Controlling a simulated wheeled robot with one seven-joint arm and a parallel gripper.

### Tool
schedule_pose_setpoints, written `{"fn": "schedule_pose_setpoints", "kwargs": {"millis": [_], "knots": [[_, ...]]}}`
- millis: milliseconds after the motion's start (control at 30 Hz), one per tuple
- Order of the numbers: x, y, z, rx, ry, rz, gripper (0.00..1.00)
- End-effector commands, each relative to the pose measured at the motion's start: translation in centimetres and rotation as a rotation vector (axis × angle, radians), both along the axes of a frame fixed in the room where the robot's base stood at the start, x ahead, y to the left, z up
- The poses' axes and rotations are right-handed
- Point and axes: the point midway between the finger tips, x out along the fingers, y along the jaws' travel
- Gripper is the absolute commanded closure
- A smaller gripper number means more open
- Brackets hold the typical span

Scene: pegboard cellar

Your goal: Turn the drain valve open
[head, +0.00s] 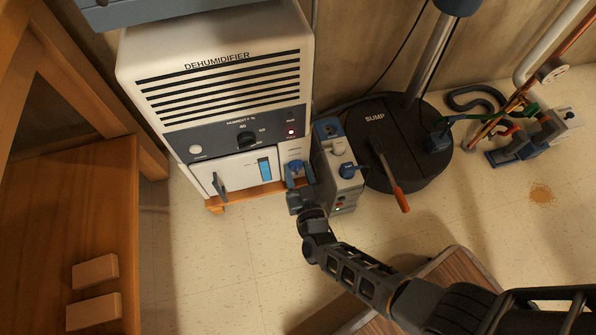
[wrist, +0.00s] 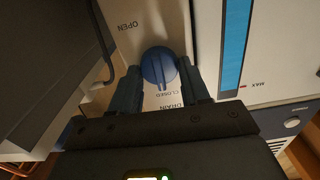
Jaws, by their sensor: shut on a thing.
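The drain valve is a round blue knob (wrist: 158,67) with a raised ridge, on a pale panel printed OPEN, CLOSED and DRAIN. In the wrist view the ridge runs roughly toward the CLOSED label, and OPEN is at upper left. My gripper (wrist: 160,72) is shut on the knob, one dark finger on each side. In the head view the blue knob (head: 296,166) shows at the right of the dehumidifier's front (head: 222,120), and my gripper (head: 297,184) reaches it from below. The finger contact is partly hidden there.
A grey box with a blue part (head: 338,160) stands close to the right of my gripper. Beyond it is the black sump lid (head: 375,140) with an orange-handled tool (head: 390,178). A wooden bench (head: 75,220) is at left. Open floor (head: 225,270) lies in front of the dehumidifier.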

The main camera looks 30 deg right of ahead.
Motion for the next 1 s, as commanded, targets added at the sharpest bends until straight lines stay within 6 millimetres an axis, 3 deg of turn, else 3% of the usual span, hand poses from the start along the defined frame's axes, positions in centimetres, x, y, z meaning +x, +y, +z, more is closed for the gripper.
{"fn": "schedule_pose_setpoints", "kwargs": {"millis": [267,1000], "knots": [[-0.08,-0.03,-0.02,0.160,-0.052,0.001,0.84],[-0.18,-0.29,-0.19,0.824,-0.268,0.000,0.84]]}}
